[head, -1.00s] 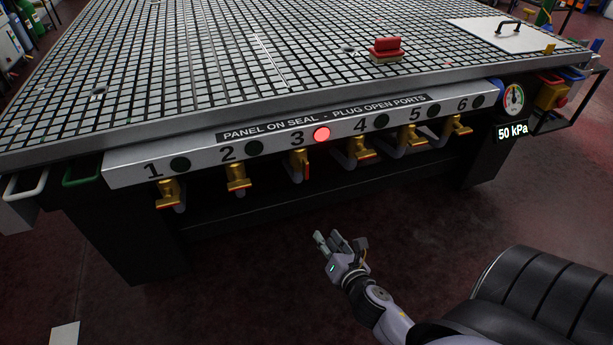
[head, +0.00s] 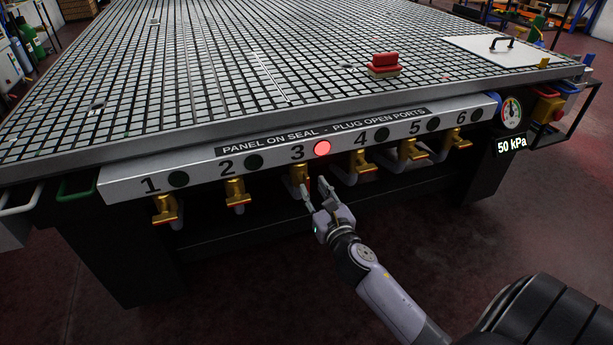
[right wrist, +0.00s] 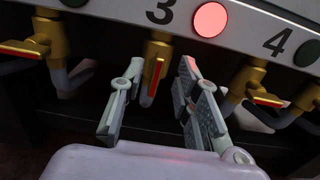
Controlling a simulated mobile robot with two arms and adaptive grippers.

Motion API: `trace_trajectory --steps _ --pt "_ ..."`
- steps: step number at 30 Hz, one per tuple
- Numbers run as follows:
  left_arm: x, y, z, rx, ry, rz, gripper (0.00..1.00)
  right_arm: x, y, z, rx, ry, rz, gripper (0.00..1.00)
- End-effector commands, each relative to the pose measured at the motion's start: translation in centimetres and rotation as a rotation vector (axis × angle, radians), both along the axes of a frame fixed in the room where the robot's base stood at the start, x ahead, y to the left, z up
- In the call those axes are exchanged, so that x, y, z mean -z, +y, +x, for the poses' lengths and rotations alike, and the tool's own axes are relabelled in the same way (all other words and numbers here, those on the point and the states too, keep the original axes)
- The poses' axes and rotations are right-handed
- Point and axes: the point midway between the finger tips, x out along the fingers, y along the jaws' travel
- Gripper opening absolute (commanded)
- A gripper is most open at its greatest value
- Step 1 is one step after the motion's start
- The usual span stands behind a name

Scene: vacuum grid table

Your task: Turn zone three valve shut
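The zone three valve (head: 297,178) is a brass valve with a red-edged handle, below the number 3 and a lit red lamp (head: 322,148). In the right wrist view the valve (right wrist: 158,55) shows its handle (right wrist: 155,76) pointing down, in line with its pipe. My right gripper (head: 315,190) is open just in front of this valve. In the right wrist view the handle appears between the two spread fingers of the gripper (right wrist: 158,92), with no contact visible. My left gripper is not in view.
Other brass valves stand close on both sides: zone two (head: 236,193) at left, zone four (head: 358,163) at right. Their lamps are dark. A gauge (head: 511,112) above a 50 kPa display (head: 511,145) is at right. A red-handled block (head: 384,66) sits on the grid table (head: 200,85).

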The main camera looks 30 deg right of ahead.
Motion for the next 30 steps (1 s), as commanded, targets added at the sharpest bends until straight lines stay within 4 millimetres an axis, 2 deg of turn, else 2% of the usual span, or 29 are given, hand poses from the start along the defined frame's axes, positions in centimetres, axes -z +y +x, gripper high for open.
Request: trace_trajectory --steps 3,10,22,30 --pt "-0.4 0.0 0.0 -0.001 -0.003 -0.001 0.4 0.0 -0.6 2.4 0.001 -0.003 -0.001 0.3" --pt "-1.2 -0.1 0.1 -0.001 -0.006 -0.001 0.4 0.0 -1.3 5.2 0.0 -0.001 0.0 0.3" --pt "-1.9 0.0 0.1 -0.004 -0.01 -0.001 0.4 0.0 -1.4 5.9 0.0 0.0 0.001 0.3" --pt "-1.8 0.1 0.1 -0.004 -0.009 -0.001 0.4 0.0 -1.4 5.9 0.0 0.0 0.001 0.13"
